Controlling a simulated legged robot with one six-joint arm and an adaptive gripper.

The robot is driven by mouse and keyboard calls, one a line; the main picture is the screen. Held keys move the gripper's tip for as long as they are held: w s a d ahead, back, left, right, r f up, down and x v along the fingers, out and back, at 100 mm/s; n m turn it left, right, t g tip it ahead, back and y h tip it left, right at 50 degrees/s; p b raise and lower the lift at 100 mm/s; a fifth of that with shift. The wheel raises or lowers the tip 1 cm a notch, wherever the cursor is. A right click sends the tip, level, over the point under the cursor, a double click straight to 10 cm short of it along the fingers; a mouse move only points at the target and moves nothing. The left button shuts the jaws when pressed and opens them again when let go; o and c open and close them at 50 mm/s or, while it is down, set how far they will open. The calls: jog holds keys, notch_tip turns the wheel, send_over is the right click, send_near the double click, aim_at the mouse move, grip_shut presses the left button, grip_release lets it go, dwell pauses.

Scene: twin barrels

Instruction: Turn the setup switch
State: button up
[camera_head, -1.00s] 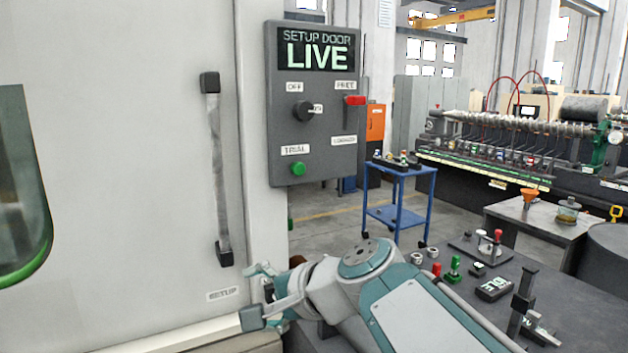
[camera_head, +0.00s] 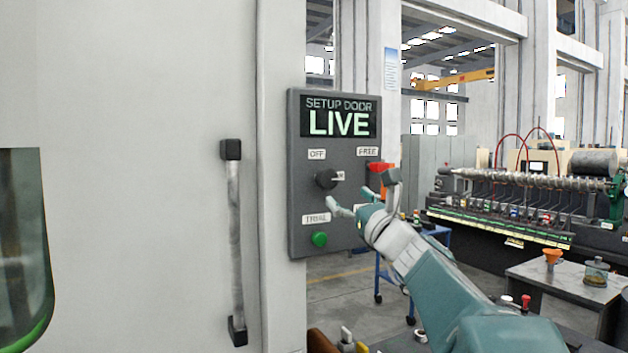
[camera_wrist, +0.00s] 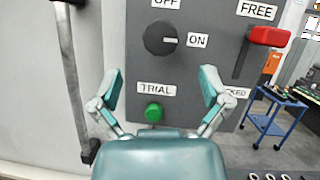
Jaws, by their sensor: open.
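The setup switch is a black round knob (camera_head: 326,179) on the grey control panel (camera_head: 296,200), between an OFF label above and an ON label at its right. Its white mark points right, toward ON, in the wrist view (camera_wrist: 160,39). The panel's screen (camera_head: 340,117) reads SETUP DOOR LIVE. My gripper (camera_head: 358,196) is open and empty in front of the panel, right of and slightly below the knob in the head view. In the wrist view its spread fingers (camera_wrist: 160,92) stand below the knob, on either side of the green TRIAL button (camera_wrist: 154,112). Contact with the panel is not visible.
A red lever (camera_wrist: 269,36) sits by the FREE label at the panel's right. A vertical door handle (camera_head: 236,245) stands on the pale door to the left. A blue cart (camera_wrist: 266,120) and a grey bench (camera_head: 560,285) are at the right.

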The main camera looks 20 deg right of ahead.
aim_at(330, 181)
jog(key=x, duration=0.7)
jog(key=shift+w+r, duration=0.15)
jog(key=shift+w, duration=0.25)
jog(key=shift+c, duration=0.3)
jog(key=c, duration=1.1)
